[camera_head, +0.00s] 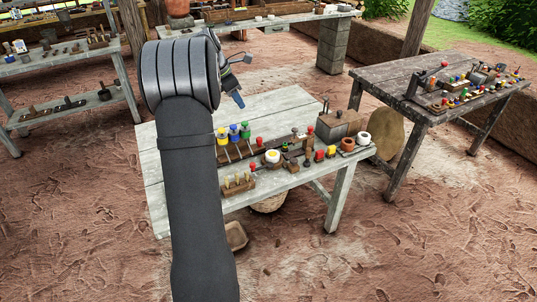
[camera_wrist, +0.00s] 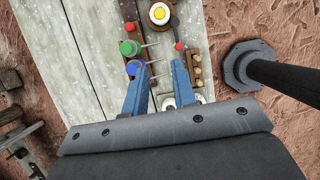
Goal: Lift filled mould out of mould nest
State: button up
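A white round piece with a yellow centre (camera_head: 272,156) sits in the row of items on the middle table; it also shows at the top of the wrist view (camera_wrist: 159,13). It may be the filled mould in its nest, but I cannot tell for sure. My gripper (camera_head: 244,81) is high above the table's far side in the head view. Its two blue fingers show apart in the wrist view (camera_wrist: 161,66), with nothing clearly held between them. Part of the table is hidden behind my arm.
Yellow, blue and green knobbed tools (camera_head: 234,133) stand left of the white piece. A grey-brown box (camera_head: 338,125) and an orange pot (camera_head: 347,144) are to its right. The pale table's left and far parts (camera_head: 275,103) are bare. A darker table (camera_head: 400,78) stands at right.

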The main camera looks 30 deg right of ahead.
jog(key=s+d+f+y, duration=0.1)
jog(key=d+f, duration=0.3)
jog(key=f, duration=0.2)
jog(key=s+d+f, duration=0.1)
jog(key=d+f, duration=0.2)
jog(key=f, duration=0.3)
send_near(274, 155)
jog(key=s+f, duration=0.1)
jog(key=s, duration=0.2)
jog(key=shift+a+x, duration=0.2)
jog(key=shift+x, duration=2.55)
jog(key=shift+s, duration=0.15)
grip_shut()
